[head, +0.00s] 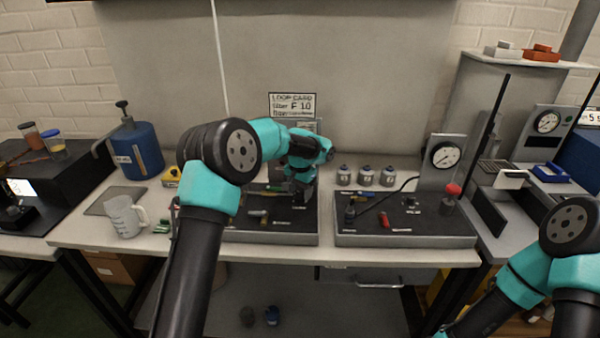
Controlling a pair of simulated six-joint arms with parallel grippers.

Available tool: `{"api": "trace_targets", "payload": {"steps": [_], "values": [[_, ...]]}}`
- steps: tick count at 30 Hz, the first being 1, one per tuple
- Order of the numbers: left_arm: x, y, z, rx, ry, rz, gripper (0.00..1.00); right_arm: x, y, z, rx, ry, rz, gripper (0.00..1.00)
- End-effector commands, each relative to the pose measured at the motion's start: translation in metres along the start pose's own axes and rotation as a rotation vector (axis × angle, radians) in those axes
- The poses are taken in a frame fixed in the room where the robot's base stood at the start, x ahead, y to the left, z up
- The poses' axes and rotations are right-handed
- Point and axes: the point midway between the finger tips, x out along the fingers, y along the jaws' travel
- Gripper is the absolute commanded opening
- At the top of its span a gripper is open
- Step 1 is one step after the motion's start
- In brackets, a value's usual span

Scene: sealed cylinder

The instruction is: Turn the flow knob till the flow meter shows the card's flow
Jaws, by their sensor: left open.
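The card (292,105) stands at the back wall and its large print reads "F 10"; the smaller print is hard to read. A grey panel (308,128) stands just below the card, mostly hidden behind my left arm. I cannot make out a flow meter reading or the flow knob there. My left gripper (298,191) is open, pointing down over the back right part of the left black-topped tray (270,239). I cannot tell whether it touches anything. My right arm shows at the lower right, with its gripper out of view.
A right tray (405,240) holds a red-topped post (452,190) and small parts. A round dial (445,155) stands behind it. Several small canisters (366,175) line the back. A blue tank (136,148) and clear jug (124,216) stand left.

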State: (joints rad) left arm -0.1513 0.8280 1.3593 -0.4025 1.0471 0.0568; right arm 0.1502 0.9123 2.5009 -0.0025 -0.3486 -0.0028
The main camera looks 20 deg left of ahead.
Motion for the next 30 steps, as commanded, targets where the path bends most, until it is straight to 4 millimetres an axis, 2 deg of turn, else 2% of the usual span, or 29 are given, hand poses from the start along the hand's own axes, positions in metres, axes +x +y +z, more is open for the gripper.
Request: {"api": "trace_targets", "payload": {"steps": [8,24,30], "values": [[-0.037,0.0,-0.001,-0.001,0.005,0.0,0.59,0.0,0.0,0.0,0.0,0.0,0.0,0.43],[-0.14,0.0,0.0,-0.001,0.005,0.0,0.59,0.0,0.0,0.0,0.0,0.0,0.0,0.43],[-0.165,0.0,0.0,0.001,0.003,0.0,0.59,0.0,0.0,0.0,0.0,0.0,0.0,0.43]]}}
